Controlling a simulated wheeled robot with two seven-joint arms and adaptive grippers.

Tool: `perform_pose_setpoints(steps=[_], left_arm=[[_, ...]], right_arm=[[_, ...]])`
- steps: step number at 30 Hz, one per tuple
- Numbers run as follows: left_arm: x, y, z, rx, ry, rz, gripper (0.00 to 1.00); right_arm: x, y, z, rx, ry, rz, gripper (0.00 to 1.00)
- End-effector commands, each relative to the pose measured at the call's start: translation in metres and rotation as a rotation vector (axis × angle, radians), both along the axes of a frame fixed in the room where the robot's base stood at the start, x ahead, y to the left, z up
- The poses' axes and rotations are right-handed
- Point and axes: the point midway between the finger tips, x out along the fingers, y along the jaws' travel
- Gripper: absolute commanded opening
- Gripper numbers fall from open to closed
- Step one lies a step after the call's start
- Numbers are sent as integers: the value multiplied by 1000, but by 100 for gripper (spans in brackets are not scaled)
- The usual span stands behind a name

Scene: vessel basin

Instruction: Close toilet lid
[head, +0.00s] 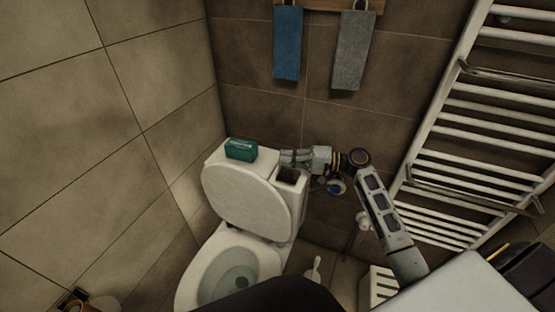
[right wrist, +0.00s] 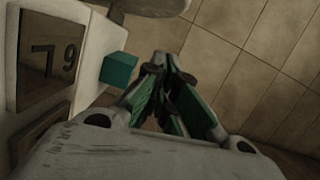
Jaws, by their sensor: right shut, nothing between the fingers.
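The toilet lid (head: 250,194) is raised and leans back against the white cistern (head: 290,195). Below it the seat and open bowl (head: 232,275) show. My right gripper (head: 284,157) is shut and empty. It is above the cistern's right part, behind the lid's upper right edge, with its fingers pointing left toward a green box (head: 240,150). In the right wrist view the shut fingers (right wrist: 163,62) show near the middle, beside a teal block (right wrist: 118,69) that appears to be the same box. My left gripper is not in view.
The green box stands on the cistern top. A blue towel (head: 288,43) and a grey towel (head: 353,50) hang on the back wall. A white towel radiator (head: 480,130) fills the right side. A tiled wall (head: 90,130) closes off the left.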

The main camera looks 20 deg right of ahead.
Motion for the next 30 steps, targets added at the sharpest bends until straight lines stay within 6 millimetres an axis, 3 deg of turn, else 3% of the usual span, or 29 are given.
perform_pose_setpoints(steps=[14,26,30], left_arm=[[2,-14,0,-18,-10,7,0],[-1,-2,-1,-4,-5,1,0],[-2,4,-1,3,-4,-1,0]], right_arm=[[29,47,0,1,-2,1,0],[49,80,-2,1,-1,0,0],[41,86,-3,1,1,0,0]])
